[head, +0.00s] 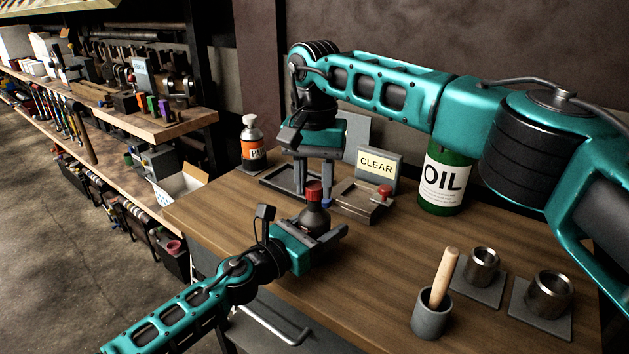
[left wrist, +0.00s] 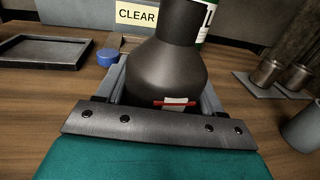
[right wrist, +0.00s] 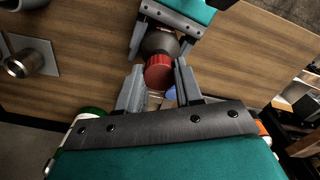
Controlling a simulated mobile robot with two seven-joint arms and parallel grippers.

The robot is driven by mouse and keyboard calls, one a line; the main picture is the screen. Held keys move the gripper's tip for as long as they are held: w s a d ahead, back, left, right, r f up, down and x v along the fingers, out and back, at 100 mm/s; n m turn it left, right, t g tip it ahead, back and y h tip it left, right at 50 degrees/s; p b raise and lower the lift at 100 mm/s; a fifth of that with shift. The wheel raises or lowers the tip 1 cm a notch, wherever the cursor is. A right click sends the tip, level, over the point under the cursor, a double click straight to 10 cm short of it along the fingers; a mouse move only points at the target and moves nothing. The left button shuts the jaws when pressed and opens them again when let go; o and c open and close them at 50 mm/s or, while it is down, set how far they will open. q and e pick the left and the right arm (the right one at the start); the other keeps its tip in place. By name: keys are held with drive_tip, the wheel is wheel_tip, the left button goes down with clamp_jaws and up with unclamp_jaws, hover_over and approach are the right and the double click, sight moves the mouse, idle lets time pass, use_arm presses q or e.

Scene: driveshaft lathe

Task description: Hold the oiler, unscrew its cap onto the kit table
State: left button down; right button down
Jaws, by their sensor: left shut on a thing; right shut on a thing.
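The oiler (head: 315,220) is a dark, round-bellied bottle, upright above the near side of the wooden kit table (head: 235,205). My left gripper (head: 322,238) is shut around its lower body, and the belly fills the space between the jaws in the left wrist view (left wrist: 165,75). The red cap (head: 314,190) sits at the top of the oiler, in line with its neck. My right gripper (head: 313,187) points down from above with its fingers on both sides of the cap. The right wrist view also shows the cap (right wrist: 158,72) between the fingertips. The thread is hidden.
A dark tray (left wrist: 40,50) and a block with a CLEAR sign (head: 376,163) stand behind the oiler, with a small blue piece (left wrist: 107,57) nearby. A green OIL can (head: 446,180), a grey cup with a wooden handle (head: 432,315) and metal cups (head: 482,266) stand right.

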sight(315, 185)
drive_tip(key=shift+r, duration=2)
use_arm(q)
drive_tip(key=shift+c, duration=0.3)
unclamp_jaws()
